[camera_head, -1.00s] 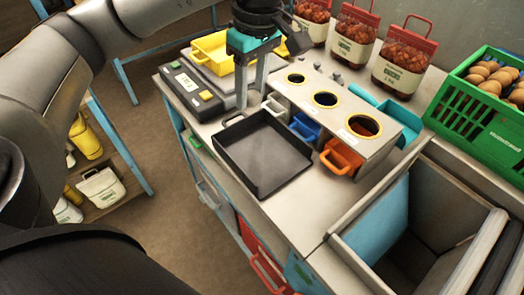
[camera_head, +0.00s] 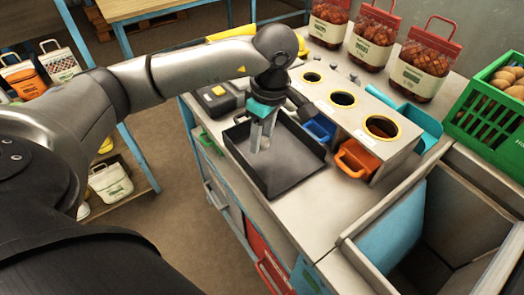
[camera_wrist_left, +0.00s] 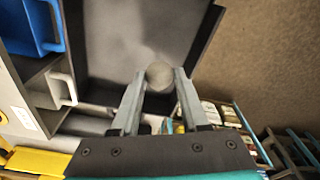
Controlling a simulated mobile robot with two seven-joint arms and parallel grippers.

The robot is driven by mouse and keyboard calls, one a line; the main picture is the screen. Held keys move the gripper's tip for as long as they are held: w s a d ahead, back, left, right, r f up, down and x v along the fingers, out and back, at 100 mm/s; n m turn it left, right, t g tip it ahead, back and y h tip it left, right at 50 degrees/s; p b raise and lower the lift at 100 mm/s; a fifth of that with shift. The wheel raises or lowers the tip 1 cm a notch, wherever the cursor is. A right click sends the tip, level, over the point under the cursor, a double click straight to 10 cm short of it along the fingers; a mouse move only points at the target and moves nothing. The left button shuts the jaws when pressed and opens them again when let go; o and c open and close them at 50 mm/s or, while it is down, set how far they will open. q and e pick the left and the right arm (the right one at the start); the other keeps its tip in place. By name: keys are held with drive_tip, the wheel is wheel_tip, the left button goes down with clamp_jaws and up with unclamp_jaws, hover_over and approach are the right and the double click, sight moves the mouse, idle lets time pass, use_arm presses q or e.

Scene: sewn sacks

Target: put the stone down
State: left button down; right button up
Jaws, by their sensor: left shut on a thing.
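The stone (camera_wrist_left: 159,75) is a small round grey thing between the fingertips of my left gripper (camera_wrist_left: 160,85) in the left wrist view. The left gripper is shut on it. In the head view my left gripper (camera_head: 261,142) points down over the black tray (camera_head: 290,172), towards its far left part; the stone is not clearly visible there. The tray's bare floor (camera_wrist_left: 125,40) also shows beyond the stone in the wrist view. I cannot tell whether the stone touches the tray floor. My right gripper is not in view.
A grey box with several round holes (camera_head: 343,98) stands beside the tray, with blue (camera_head: 320,128) and orange (camera_head: 356,158) bins below. Red-topped sacks (camera_head: 425,65) stand behind. A green crate (camera_head: 490,105) is at right. An open grey bin (camera_head: 440,225) lies in front of it.

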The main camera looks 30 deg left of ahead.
sight(262, 160)
use_arm(q)
drive_tip(key=shift+f, duration=2.3)
drive_tip(key=shift+f+b, duration=0.15)
drive_tip(key=shift+b, duration=0.25)
drive_tip(key=c, duration=0.7)
unclamp_jaws()
drive_tip(key=shift+r, duration=0.25)
drive_tip(key=r, duration=0.4)
drive_tip(key=d+r+p, duration=0.1)
drive_tip(key=r, duration=0.6)
drive_tip(key=shift+d+r+p, duration=0.25)
drive_tip(key=shift+r+p, duration=0.05)
drive_tip(key=shift+r, duration=0.1)
